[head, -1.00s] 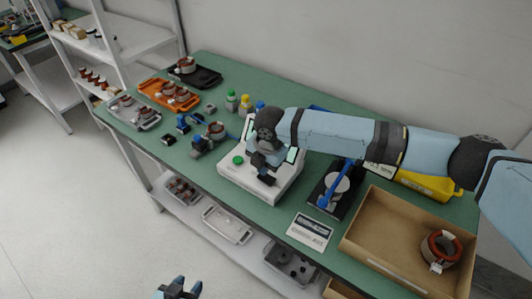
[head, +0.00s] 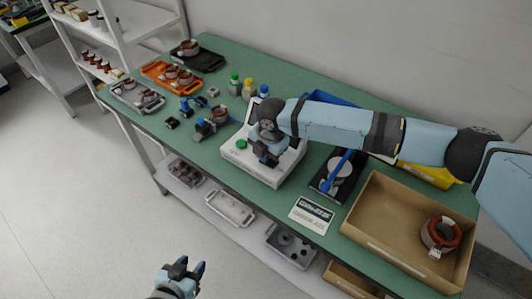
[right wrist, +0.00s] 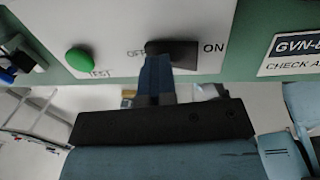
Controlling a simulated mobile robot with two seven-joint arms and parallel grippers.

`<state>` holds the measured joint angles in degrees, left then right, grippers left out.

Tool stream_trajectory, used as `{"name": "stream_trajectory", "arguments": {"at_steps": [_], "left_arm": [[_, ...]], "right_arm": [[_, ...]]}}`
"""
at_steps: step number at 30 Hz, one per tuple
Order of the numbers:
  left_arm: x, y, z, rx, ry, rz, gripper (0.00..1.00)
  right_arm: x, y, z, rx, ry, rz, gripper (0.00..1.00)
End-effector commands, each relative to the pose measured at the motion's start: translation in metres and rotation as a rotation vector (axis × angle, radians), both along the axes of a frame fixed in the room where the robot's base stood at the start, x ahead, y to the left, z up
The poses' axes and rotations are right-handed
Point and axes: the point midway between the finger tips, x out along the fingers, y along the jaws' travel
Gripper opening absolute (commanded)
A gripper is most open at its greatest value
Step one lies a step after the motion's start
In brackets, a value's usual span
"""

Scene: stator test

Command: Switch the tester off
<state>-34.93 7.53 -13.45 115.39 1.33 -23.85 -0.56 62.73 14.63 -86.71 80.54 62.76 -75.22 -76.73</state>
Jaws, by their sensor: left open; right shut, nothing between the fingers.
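The tester (head: 236,165) is a white box with a tilted panel on the green bench. In the right wrist view its front face (right wrist: 110,22) carries a green TEST button (right wrist: 79,59) and a black switch (right wrist: 182,52) between the labels OFF and ON. My right gripper (right wrist: 157,80) is shut and empty, its fingertips at the switch near the OFF side, hiding part of it. I cannot tell whether they touch it or which way it is set. In the head view my right gripper (head: 268,160) is over the tester's front. My left gripper (head: 183,268) is open over the floor.
A cardboard box (head: 376,199) with a copper-wound stator (head: 440,234) stands at the right. A black stand with a blue lever (head: 340,172) and a printed card (head: 312,215) are beside the tester. Trays and bottles are to the left and behind.

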Motion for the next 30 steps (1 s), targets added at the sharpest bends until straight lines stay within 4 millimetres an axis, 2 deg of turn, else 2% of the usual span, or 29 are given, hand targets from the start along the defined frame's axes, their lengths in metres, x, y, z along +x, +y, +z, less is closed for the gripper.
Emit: {"name": "stream_trajectory", "arguments": {"at_steps": [11, 25, 30], "left_arm": [[0.0, 0.0, 0.017, 0.001, 0.0, -0.001, 0.43], [0.0, 0.002, 0.015, 0.011, -0.017, -0.005, 0.43], [-0.004, 0.004, 0.035, 0.021, -0.012, -0.01, 0.43]], "right_arm": [[-0.01, -0.012, 0.001, -0.004, 0.006, 0.0, 0.0], [-0.01, -0.012, 0.002, -0.002, 0.003, 0.0, 0.0], [-0.015, -0.011, 0.027, -0.001, 0.005, -0.002, 0.0]]}}
